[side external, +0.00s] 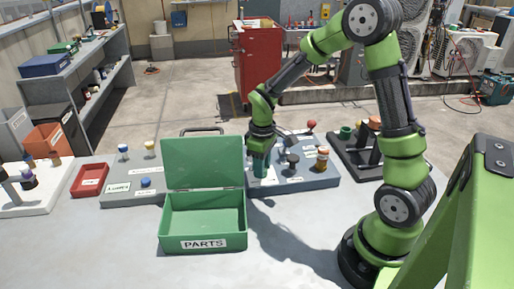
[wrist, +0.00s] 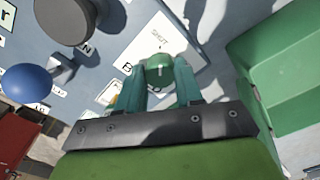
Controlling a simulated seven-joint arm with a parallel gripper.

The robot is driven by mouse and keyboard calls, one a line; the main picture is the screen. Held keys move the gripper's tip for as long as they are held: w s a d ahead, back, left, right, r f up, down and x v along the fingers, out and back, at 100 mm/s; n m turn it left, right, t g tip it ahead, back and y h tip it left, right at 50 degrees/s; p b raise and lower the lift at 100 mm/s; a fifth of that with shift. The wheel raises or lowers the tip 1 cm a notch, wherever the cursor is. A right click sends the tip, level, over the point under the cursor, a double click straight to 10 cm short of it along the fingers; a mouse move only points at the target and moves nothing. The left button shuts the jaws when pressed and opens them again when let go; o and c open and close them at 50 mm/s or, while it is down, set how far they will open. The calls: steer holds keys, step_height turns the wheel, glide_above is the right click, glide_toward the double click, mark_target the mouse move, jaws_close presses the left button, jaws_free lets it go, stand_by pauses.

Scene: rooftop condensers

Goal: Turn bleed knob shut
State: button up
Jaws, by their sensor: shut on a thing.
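The bleed knob, a green knob (wrist: 158,66) with a pale line on its top, sits between the fingertips in the wrist view. A white plate (wrist: 176,42) lies under it, with the word SHUT printed near the knob and a partly hidden label starting with B. My gripper (wrist: 160,82) has its teal fingers closed on the knob, one on each side. In the side external view my gripper (side external: 261,168) points down at the grey panel (side external: 318,180), just behind the green box's right edge. The knob itself cannot be made out there.
An open green PARTS box (side external: 202,222) stands close in front and left. On the panel are a black knob (side external: 292,159), an orange-topped knob (side external: 322,157) and a red-ended lever (side external: 311,124). A blue ball (wrist: 28,83) shows at the wrist view's left.

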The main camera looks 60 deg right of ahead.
stand_by(0.6)
steer(key=o, duration=1)
steer(key=shift+o, duration=0.2)
steer(key=shift+r, duration=0.1)
step_height(320, 180, up, 17)
steer(key=s+a+r+m+t+y, duration=0.2)
steer(key=s+a+m+t, duration=0.4)
steer(key=s+a, duration=0.4)
steer(key=shift+s+t, duration=0.6)
steer(key=shift+s, duration=0.5)
